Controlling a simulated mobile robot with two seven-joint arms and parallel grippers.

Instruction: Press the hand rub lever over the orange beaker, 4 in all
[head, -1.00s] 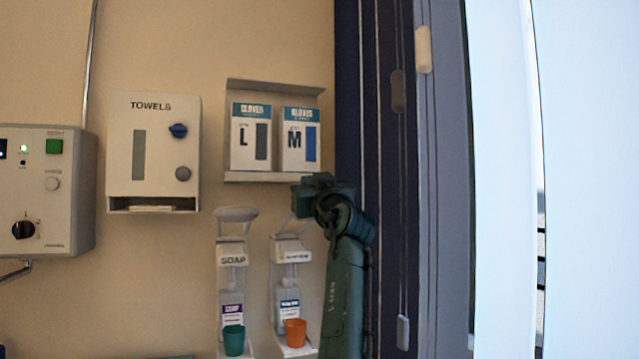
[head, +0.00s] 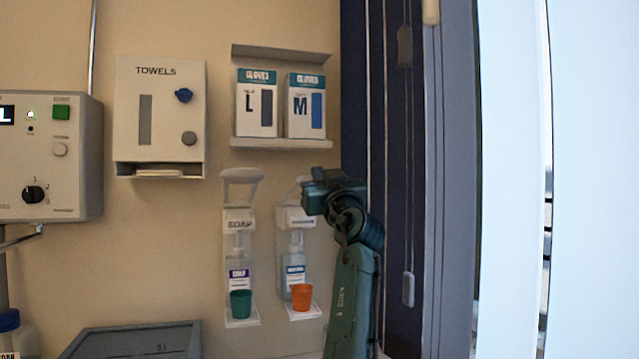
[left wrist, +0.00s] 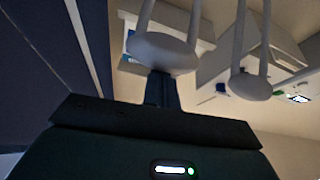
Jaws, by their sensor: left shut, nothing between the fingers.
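The orange beaker (head: 302,297) stands on the drip tray of the right wall dispenser (head: 296,218), in front of its bottle (head: 296,278). That dispenser's loop-shaped lever (head: 293,192) rises above its housing and is partly hidden by my left gripper (head: 308,196). In the left wrist view, the rounded lever pad (left wrist: 163,52) is just beyond the tip of my shut left fingers (left wrist: 162,88). I cannot tell whether they touch. The left gripper is empty. My right gripper is not in view.
The soap dispenser (head: 238,222) with its raised lever (head: 241,178) and a green beaker (head: 240,304) is close on the left. Glove boxes (head: 282,105) hang above, a towel dispenser (head: 160,115) further left. A dark curtain (head: 385,120) is right of my arm.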

